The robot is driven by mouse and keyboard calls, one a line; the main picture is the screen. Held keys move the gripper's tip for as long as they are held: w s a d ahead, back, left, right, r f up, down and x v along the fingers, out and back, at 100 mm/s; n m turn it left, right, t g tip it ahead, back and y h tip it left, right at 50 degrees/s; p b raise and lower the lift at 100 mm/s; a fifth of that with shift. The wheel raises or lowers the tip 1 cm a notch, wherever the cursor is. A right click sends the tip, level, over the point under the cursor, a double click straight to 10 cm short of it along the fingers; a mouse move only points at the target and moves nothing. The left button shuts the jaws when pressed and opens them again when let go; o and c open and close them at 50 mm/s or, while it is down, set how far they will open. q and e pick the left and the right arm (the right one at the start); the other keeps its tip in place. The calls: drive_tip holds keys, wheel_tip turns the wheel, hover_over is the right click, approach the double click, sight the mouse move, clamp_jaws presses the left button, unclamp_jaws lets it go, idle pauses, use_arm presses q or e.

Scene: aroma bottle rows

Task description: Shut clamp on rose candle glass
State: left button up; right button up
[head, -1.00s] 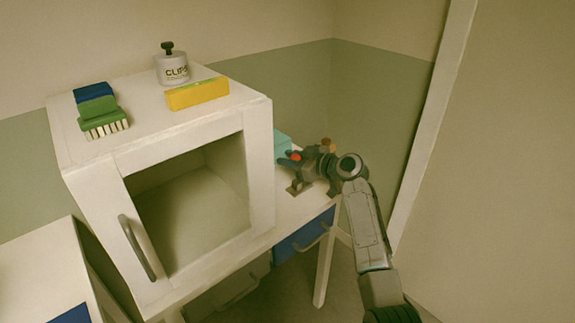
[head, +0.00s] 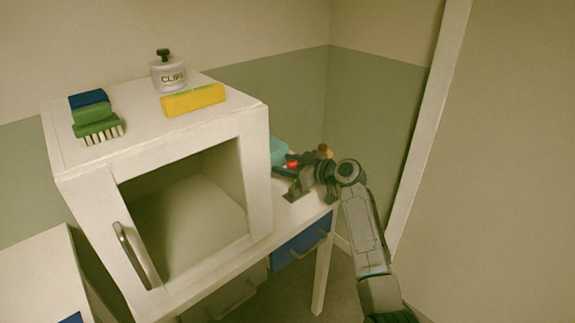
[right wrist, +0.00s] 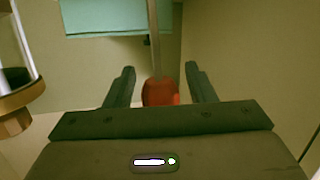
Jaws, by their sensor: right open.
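In the head view my right gripper (head: 290,180) is over the table's right part, beside the white cabinet. The lower part of the glass is hidden by the gripper body. My left gripper is out of view.
A teal box (head: 278,151) stands behind the glass, close to the cabinet (head: 258,180). A dark jar with a wooden-coloured rim (right wrist: 18,100) stands left in the wrist view. A clips jar (head: 168,75), yellow box (head: 194,99) and brush (head: 97,125) are on the cabinet.

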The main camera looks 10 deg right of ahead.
drive_tip(key=shift+s+d, duration=0.15)
drive_tip(key=shift+d, duration=0.1)
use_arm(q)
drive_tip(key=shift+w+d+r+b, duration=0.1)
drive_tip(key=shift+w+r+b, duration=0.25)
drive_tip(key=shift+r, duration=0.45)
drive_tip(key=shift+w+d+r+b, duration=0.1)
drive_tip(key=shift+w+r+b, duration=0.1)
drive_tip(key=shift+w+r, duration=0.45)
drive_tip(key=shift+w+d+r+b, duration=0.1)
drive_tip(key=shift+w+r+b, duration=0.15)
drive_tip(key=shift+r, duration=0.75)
use_arm(e)
drive_tip(key=v, duration=1)
drive_tip(key=shift+r, duration=0.1)
